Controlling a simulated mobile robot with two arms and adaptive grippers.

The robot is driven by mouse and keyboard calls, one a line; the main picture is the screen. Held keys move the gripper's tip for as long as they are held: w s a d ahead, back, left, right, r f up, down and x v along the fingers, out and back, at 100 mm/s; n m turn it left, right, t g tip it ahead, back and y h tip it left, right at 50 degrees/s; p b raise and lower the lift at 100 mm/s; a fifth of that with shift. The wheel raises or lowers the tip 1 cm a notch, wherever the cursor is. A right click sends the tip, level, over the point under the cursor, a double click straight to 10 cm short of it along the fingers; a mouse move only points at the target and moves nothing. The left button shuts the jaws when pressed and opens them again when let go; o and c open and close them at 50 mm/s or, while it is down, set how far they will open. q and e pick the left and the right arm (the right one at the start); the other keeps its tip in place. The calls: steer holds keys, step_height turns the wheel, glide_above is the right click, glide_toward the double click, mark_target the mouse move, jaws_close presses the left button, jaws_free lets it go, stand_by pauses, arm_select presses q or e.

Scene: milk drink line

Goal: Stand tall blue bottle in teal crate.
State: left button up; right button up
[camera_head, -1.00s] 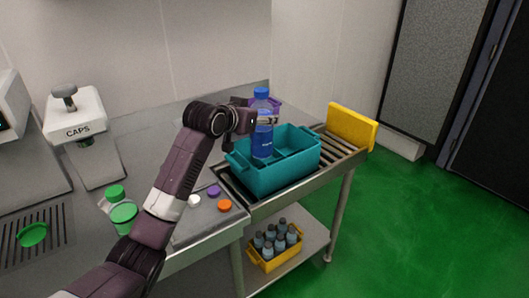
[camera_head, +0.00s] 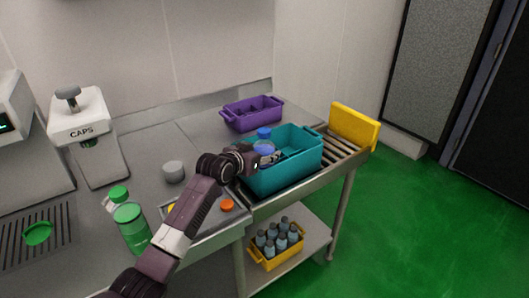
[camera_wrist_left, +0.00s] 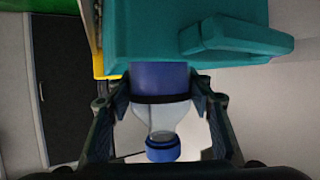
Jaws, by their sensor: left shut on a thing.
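The tall blue bottle (camera_head: 264,147) has a blue cap and a clear neck. In the head view its lower part is hidden behind the wall of the teal crate (camera_head: 285,176), and its top shows above the rim, roughly upright. My left gripper (camera_head: 267,157) is shut on it. In the left wrist view the fingers of the gripper (camera_wrist_left: 160,99) close around the bottle (camera_wrist_left: 160,77) below its shoulder, and the teal crate (camera_wrist_left: 150,35) is just beyond. Whether the bottle's base touches the crate floor is hidden. My right gripper is not in view.
The teal crate stands on a roller rack with a yellow end stop (camera_head: 355,126). A purple crate (camera_head: 240,120) is behind it. A green bottle (camera_head: 131,226), a grey round piece (camera_head: 173,172) and an orange cap (camera_head: 227,205) are on the counter. A yellow crate (camera_head: 275,261) of bottles sits below.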

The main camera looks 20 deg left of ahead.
arm_select(q)
steer(key=shift+r, duration=0.1)
steer(key=o, duration=1.7)
steer(key=b+v, duration=0.1)
steer(key=v, duration=1.1)
